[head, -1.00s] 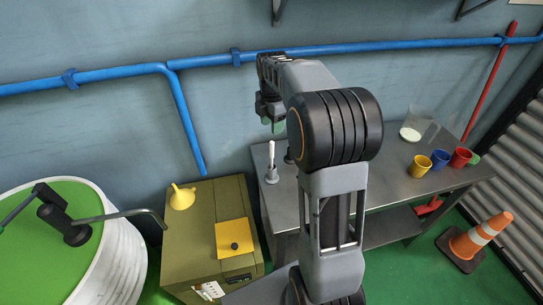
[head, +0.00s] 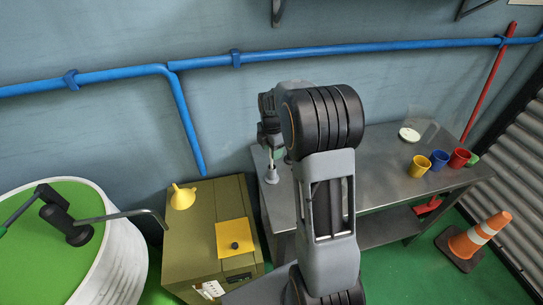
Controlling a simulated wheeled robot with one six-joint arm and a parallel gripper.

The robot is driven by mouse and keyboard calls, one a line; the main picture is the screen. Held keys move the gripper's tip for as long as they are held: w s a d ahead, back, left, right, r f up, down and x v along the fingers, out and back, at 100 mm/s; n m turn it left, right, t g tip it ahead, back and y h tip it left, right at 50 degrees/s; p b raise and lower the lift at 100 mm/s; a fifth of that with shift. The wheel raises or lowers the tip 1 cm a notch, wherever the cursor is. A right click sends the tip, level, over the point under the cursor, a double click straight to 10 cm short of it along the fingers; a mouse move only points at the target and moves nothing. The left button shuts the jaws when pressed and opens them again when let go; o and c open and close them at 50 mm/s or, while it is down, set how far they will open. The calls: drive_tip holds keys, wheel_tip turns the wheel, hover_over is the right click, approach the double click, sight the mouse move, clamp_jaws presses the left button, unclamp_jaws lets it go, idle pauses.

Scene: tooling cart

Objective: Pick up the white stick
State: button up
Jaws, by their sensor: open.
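The white stick (head: 271,158) stands upright in a small grey holder (head: 271,177) near the left end of the metal table (head: 385,185). Its upper part is hidden by my gripper (head: 271,146), which is open and just over it in the picture. My gripper is small and dark in this view, so I cannot tell whether its fingers are around the stick or in front of it. My arm hides part of the table behind it.
Yellow (head: 419,166), blue (head: 439,160) and red (head: 460,157) cups and a white round dish (head: 409,134) stand on the table's right part. An olive cabinet (head: 185,250) with a yellow funnel (head: 181,196) is to the left. A blue pipe (head: 330,48) runs along the wall.

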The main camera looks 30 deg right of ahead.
drive_tip(key=shift+c, duration=0.3)
clamp_jaws()
idle(0.3)
